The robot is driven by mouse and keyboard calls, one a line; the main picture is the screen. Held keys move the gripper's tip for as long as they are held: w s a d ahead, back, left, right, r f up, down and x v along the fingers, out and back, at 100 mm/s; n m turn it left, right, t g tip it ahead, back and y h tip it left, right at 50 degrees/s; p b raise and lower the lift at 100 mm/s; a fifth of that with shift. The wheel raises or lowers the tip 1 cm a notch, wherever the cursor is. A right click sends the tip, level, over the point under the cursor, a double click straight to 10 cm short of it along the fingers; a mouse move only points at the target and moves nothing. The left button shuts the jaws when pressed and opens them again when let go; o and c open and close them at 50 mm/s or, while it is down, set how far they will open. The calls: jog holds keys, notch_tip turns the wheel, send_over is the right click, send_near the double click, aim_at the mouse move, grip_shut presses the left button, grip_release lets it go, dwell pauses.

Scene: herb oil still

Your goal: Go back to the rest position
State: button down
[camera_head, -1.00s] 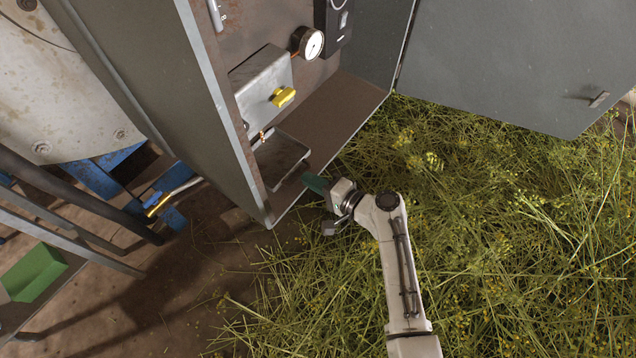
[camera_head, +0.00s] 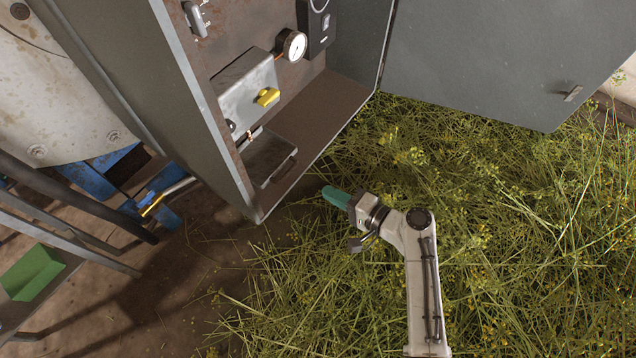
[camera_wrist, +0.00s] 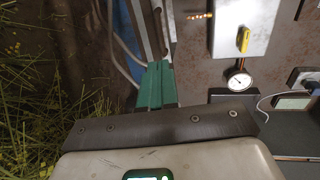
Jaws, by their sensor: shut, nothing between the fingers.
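My gripper (camera_head: 335,196) has green fingers and is at the lower middle of the head view, just outside the open grey cabinet (camera_head: 189,112), apart from its lower front edge. In the wrist view the green fingers (camera_wrist: 155,86) lie together with nothing between them. My arm reaches up from the lower right, over cut herb stalks.
In the cabinet are a metal box with a yellow knob (camera_head: 267,97), a round gauge (camera_head: 292,46) and a small tray (camera_head: 270,160). The cabinet door (camera_head: 490,60) stands open at upper right. Herb stalks (camera_head: 530,220) cover the right. A blue-handled valve (camera_head: 150,202) is at left.

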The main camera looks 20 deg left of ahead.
jog(key=v, duration=0.3)
jog(key=shift+s+d, duration=0.1)
jog(key=shift+d, duration=0.05)
jog(key=s+d+f+n+g+h, duration=0.35)
jog(key=s+d+h, duration=0.45)
jog(key=s+d, duration=0.75)
jog(key=s+d+r+h, duration=0.3)
jog(key=s+d, duration=0.2)
jog(key=d, duration=0.2)
jog(key=s+d+r+h, duration=0.35)
jog(key=s+d, duration=0.25)
jog(key=d, duration=0.2)
notch_tip(320, 180, up, 23)
jog(key=p, duration=2.3)
jog(key=shift+d+g+p, duration=0.15)
jog(key=shift+g+p, duration=0.15)
jog(key=shift+g, duration=0.15)
jog(key=shift+s+f+h, duration=0.15)
jog(key=shift+f+h, duration=0.05)
jog(key=shift+h, duration=0.05)
